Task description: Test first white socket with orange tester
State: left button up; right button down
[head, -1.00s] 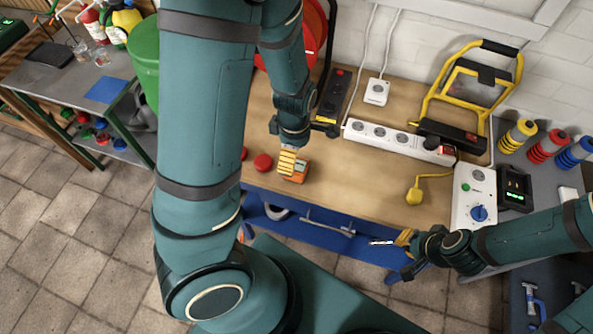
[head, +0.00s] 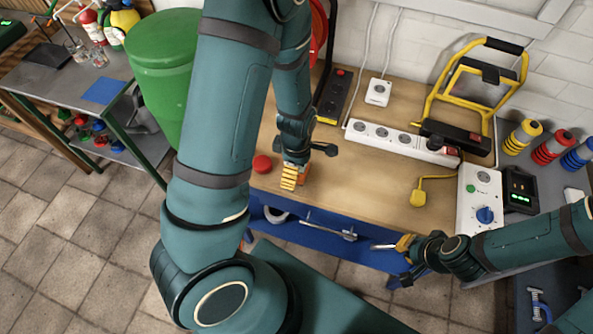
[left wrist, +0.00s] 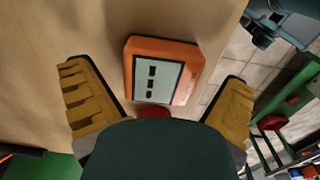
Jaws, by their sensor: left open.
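The orange tester (head: 305,171) lies on the wooden bench near its front edge, partly hidden by my left gripper (head: 290,176). In the left wrist view the tester (left wrist: 162,72) has a pale screen with dark marks. It lies ahead of and between the spread yellow fingers of my left gripper (left wrist: 160,100), touching neither visibly. A white power strip (head: 395,138) with several round sockets lies at the back of the bench. A single white socket box (head: 377,92) is behind it. My right gripper (head: 403,246) is low at the front, beside a thin silvery piece; its grip is unclear.
A red round object (head: 262,164) is left of the tester. A yellow plug (head: 418,197) with cord lies right of centre. A white box with a blue knob (head: 477,205) and a yellow-framed lamp (head: 450,130) stand right. The middle of the bench is clear.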

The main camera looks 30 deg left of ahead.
pick_arm(q)
jog(key=shift+f, duration=0.35)
jog(key=c, duration=1.1)
jog(key=shift+r, duration=0.15)
notch_tip(320, 180, up, 10)
jog(key=p, duration=0.3)
